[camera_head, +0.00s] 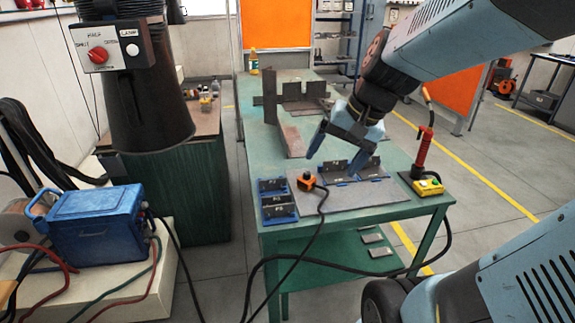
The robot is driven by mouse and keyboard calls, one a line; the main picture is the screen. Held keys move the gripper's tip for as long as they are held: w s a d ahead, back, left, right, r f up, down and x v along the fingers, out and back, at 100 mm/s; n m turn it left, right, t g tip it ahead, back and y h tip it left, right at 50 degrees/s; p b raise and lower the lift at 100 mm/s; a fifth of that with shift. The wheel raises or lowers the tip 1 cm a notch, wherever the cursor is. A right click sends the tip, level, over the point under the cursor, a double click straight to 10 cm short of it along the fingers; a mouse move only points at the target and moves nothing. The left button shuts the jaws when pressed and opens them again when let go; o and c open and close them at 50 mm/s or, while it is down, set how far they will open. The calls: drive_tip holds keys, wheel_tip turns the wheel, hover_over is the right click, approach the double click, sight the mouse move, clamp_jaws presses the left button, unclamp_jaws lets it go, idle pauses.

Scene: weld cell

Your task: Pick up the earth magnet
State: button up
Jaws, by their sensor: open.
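The earth magnet (307,181), a small orange block with a black cable, sits near the front edge of the green table, at the left part of a grey plate (340,197). My gripper (330,166) hangs over the table, up and to the right of the magnet in the picture. Its two blue fingers are spread apart with nothing between them. The fingers are tilted, and how high they are above the plate is hard to tell.
A blue tray (264,222) with dark labelled parts lies left of the plate. Dark angled plates (360,164) stand behind it. A red torch-like handle (422,150) and a yellow box (428,186) are at the right. Steel pieces (292,138) stand farther back. The magnet's cable hangs off the front.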

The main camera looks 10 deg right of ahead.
drive_tip(key=w+a+f+m+y, duration=0.1)
drive_tip(key=w+f+m+y, duration=0.3)
drive_tip(key=w+f+m, duration=0.3)
drive_tip(key=m+t+y, duration=0.1)
drive_tip(key=m+t, duration=0.6)
drive_tip(key=m, duration=1)
approach(312, 180)
drive_tip(key=shift+s+d+r, duration=0.2)
drive_tip(key=shift+s+r, duration=0.15)
drive_tip(key=shift+s, duration=0.35)
drive_tip(key=shift+w+f+t, duration=0.15)
drive_tip(key=shift+f+t, duration=0.05)
drive_tip(key=shift+t, duration=0.1)
drive_tip(key=x, duration=1.3)
drive_tip(key=shift+w+a+f, duration=0.1)
drive_tip(key=shift+a+f, duration=0.1)
drive_tip(key=shift+f, duration=0.05)
drive_tip(key=c, duration=1.6)
